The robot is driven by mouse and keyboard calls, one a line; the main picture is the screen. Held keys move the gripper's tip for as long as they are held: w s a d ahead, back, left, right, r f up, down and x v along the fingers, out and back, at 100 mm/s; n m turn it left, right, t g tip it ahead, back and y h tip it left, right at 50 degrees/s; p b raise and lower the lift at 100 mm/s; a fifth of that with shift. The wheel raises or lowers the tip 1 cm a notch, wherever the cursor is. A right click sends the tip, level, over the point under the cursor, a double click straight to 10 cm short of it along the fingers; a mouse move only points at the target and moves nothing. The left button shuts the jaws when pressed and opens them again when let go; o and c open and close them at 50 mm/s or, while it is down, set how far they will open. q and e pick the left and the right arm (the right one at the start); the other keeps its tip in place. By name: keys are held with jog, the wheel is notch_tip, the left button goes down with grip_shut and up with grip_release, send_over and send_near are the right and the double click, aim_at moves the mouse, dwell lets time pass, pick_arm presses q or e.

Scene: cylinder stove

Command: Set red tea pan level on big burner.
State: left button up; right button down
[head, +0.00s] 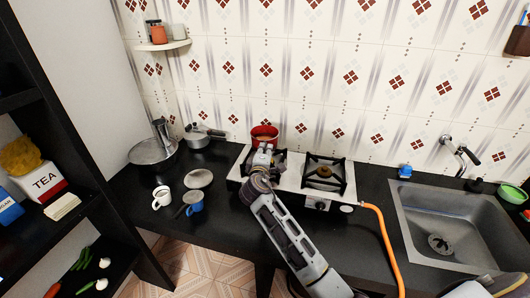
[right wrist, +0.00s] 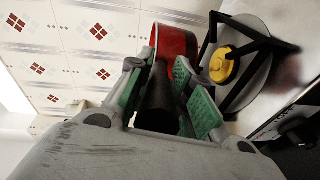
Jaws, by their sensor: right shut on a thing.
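The red tea pan (head: 264,132) is at the back of the left burner (head: 279,162) in the head view. It also shows in the right wrist view (right wrist: 178,44), beside a black grate with a yellow burner cap (right wrist: 222,66). My right gripper (head: 263,149) is shut on the pan's dark handle (right wrist: 158,98), between green finger pads. The right burner (head: 324,171) is bare. I cannot tell whether the pan touches the grate or which burner is bigger.
The white stove (head: 291,183) has an orange hose (head: 384,232) at its right. A sink (head: 446,226) lies farther right. A steel pot (head: 198,137), a lidded pan (head: 152,151), a white mug (head: 162,196) and a blue mug (head: 194,208) stand left of the stove.

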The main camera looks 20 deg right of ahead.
jog(key=shift+f+b, duration=1.75)
jog(key=shift+f, duration=0.4)
jog(key=shift+f+b, duration=0.35)
jog(key=shift+f, duration=0.2)
jog(key=c, duration=1.2)
grip_release()
jog(key=v, duration=1.2)
